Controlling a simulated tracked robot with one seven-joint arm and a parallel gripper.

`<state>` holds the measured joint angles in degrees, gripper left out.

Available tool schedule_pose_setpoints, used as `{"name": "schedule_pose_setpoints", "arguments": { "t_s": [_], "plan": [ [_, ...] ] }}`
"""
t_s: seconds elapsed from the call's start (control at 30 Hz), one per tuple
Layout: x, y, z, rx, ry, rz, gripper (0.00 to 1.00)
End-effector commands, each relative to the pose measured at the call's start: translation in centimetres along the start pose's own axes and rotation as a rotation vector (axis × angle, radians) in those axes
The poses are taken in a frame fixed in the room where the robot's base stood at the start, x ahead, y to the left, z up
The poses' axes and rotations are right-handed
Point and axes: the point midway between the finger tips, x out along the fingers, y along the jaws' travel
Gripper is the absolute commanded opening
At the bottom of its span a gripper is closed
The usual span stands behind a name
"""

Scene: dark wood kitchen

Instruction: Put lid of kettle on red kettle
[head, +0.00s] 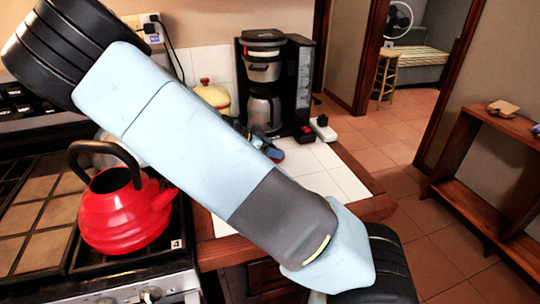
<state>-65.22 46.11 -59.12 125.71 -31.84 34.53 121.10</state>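The red kettle (125,215) stands on the stove at the left, its black handle (108,152) arching over a dark open top. My pale blue and black arm crosses the middle of the head view. Behind it, what looks like my gripper (262,143), blue and dark, shows only in part over the counter. No other kettle lid is visible.
A coffee maker (302,88) and a yellow pot with a red knob (212,94) stand at the back of the white-tiled counter (340,178). A shiny metal vessel (122,150) sits behind the kettle. A wooden shelf (455,200) stands at the right; the tiled floor between is clear.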

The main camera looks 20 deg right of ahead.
Motion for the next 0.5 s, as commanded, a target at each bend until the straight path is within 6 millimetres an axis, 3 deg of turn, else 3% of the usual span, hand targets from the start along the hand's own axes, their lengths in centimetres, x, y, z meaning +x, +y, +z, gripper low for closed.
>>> {"name": "schedule_pose_setpoints", "arguments": {
  "t_s": [0.07, 0.5],
  "plan": [
    [0.0, 0.09, 0.35, -0.004, -0.004, 0.0, 0.44],
    [0.03, 0.18, 0.62, -0.006, -0.007, 0.0, 0.02]
  ]
}}
